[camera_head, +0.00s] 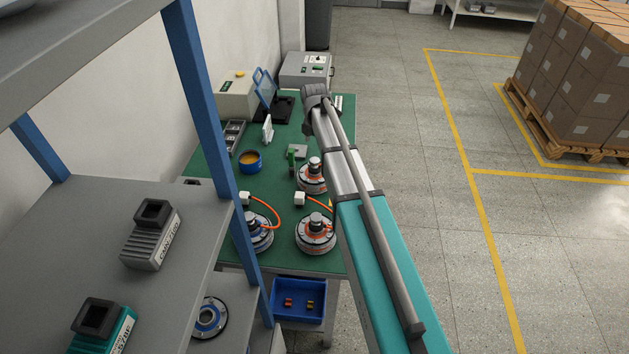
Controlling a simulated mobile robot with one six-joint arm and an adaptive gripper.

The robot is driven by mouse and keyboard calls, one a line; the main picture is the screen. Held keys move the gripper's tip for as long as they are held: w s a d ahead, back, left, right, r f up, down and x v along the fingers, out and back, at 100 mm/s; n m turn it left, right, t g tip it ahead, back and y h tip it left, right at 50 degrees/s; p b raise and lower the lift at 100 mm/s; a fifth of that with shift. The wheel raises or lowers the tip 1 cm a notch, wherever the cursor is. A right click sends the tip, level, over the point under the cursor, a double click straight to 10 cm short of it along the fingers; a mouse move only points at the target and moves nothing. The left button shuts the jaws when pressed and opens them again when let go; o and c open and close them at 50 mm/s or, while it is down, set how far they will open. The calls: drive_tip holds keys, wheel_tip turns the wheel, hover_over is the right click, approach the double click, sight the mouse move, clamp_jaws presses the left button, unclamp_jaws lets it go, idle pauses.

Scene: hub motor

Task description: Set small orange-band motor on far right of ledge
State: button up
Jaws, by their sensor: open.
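Two motors with orange-red bands stand on the green table: a farther one (311,178), partly covered by my arm on its right, and a nearer one (315,235) with an orange cable. The farther one looks smaller, but it is also farther away, so I cannot tell their true sizes apart. A blue-band motor (256,238) stands left of the nearer one, partly behind a blue post. A grey shelf unit (75,225) fills the left; I cannot tell which surface is the ledge.
The green table (205,160) also holds a blue tub (249,167), grey equipment boxes (306,69) and small parts. A blue bin (299,306) sits below its front edge. Boxed devices (151,235) stand on the shelf. Open floor (410,150) lies right, before a carton pallet (580,75).

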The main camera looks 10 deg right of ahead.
sight(314, 167)
drive_tip(key=shift+f+b, duration=2.5)
drive_tip(key=shift+f, duration=0.25)
drive_tip(key=shift+f, duration=0.15)
drive_tip(key=f+b, duration=0.5)
drive_tip(key=shift+w, duration=0.2)
drive_tip(key=shift+r, duration=0.1)
drive_tip(key=c, duration=1.3)
drive_tip(key=shift+r, duration=0.15)
